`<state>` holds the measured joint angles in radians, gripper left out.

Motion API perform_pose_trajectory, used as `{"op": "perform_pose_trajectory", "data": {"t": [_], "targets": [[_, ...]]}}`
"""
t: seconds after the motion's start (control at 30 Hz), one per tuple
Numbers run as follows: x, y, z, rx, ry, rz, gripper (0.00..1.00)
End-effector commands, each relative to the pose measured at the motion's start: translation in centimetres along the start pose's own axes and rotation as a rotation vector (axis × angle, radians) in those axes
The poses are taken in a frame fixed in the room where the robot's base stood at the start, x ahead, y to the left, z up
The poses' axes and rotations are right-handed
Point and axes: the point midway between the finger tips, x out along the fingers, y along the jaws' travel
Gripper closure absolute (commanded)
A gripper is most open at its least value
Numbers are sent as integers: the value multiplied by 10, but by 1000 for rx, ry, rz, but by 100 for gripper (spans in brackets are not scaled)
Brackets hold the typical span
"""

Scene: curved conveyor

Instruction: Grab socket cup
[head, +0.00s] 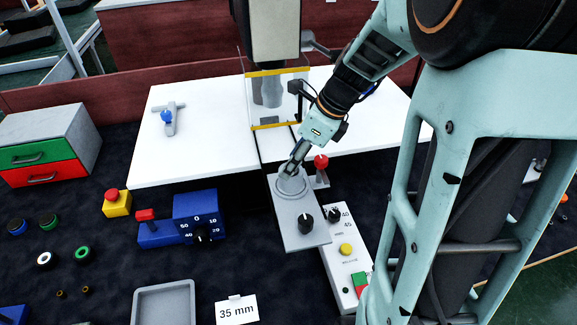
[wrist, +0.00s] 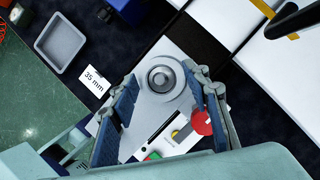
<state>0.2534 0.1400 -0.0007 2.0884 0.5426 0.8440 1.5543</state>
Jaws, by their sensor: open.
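The round grey cup that looks like the socket cup (wrist: 161,79) sits on a grey plate (head: 307,234) with a black knob. Its rings are seen from above in the wrist view, and in the head view its rim (head: 291,190) shows below my gripper (head: 291,172). In the wrist view my gripper (wrist: 160,76) is open, with one blue-padded finger on each side of the cup. I see a gap on both sides, but cannot tell how far the fingertips are above the plate.
A red-ball lever (head: 321,162) stands close right of the cup. A control panel (head: 347,268) lies beside the plate. A white table (head: 200,150) with a yellow-edged clear guard (head: 278,125) is behind. Left are a blue dial box (head: 197,216), a grey tray (head: 163,290) and a 35 mm card (head: 237,310).

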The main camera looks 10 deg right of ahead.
Motion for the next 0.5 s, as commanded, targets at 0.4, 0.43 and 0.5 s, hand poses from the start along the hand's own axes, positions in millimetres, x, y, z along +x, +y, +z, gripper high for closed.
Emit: {"op": "perform_pose_trajectory", "data": {"t": [0.4,0.43,0.5], "targets": [[0,0,0,0,0,0,95],[0,0,0,0,0,0,98],[0,0,0,0,0,1,100]]}}
